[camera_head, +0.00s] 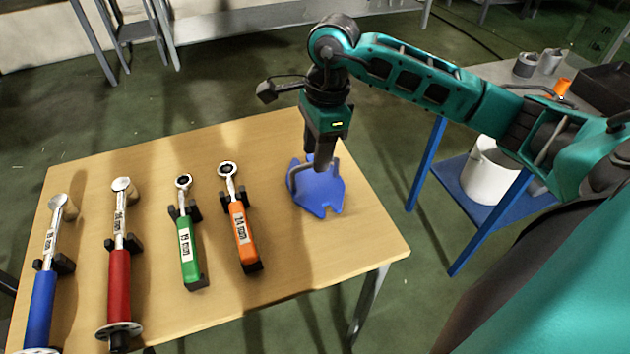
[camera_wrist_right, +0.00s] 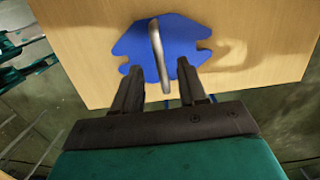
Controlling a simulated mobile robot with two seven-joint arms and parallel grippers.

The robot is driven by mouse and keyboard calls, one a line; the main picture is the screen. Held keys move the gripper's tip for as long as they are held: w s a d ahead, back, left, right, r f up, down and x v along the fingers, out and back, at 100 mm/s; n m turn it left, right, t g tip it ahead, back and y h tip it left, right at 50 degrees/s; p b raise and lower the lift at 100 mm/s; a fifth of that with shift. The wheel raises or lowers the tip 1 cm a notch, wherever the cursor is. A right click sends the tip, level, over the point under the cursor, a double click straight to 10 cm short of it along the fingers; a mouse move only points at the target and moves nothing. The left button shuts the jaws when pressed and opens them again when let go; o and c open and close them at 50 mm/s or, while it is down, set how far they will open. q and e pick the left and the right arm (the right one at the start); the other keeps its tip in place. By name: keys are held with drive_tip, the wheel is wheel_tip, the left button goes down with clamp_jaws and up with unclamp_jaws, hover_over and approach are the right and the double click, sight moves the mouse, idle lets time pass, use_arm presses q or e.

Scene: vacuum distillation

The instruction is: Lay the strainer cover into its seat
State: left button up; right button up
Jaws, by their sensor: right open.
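The strainer cover (camera_head: 325,191) looks like a flat blue plate with notched edges and a bent grey metal handle. It lies on the right part of the wooden table. My right gripper (camera_head: 318,163) points down over it. In the right wrist view the cover (camera_wrist_right: 187,33) lies ahead of the open fingers (camera_wrist_right: 158,68). The handle (camera_wrist_right: 158,50) stands in line with the gap between the fingertips. I cannot tell how much of the handle is between them. I cannot make out the cover's seat. My left gripper is not in view.
On the wooden table (camera_head: 290,285), green (camera_head: 187,245) and orange (camera_head: 242,230) wrenches, plus red (camera_head: 119,280) and blue (camera_head: 43,300) ones, rest on dark holders left of the cover. A blue-framed stand (camera_head: 430,165) with a white bucket (camera_head: 490,172) is at right.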

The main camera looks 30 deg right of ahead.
drive_tip(key=f, duration=0.4)
drive_tip(key=shift+w+a+f, duration=0.1)
drive_tip(key=shift+a, duration=0.1)
drive_tip(key=shift+c, duration=0.3)
clamp_jaws()
idle(0.8)
drive_tip(key=shift+w, duration=0.1)
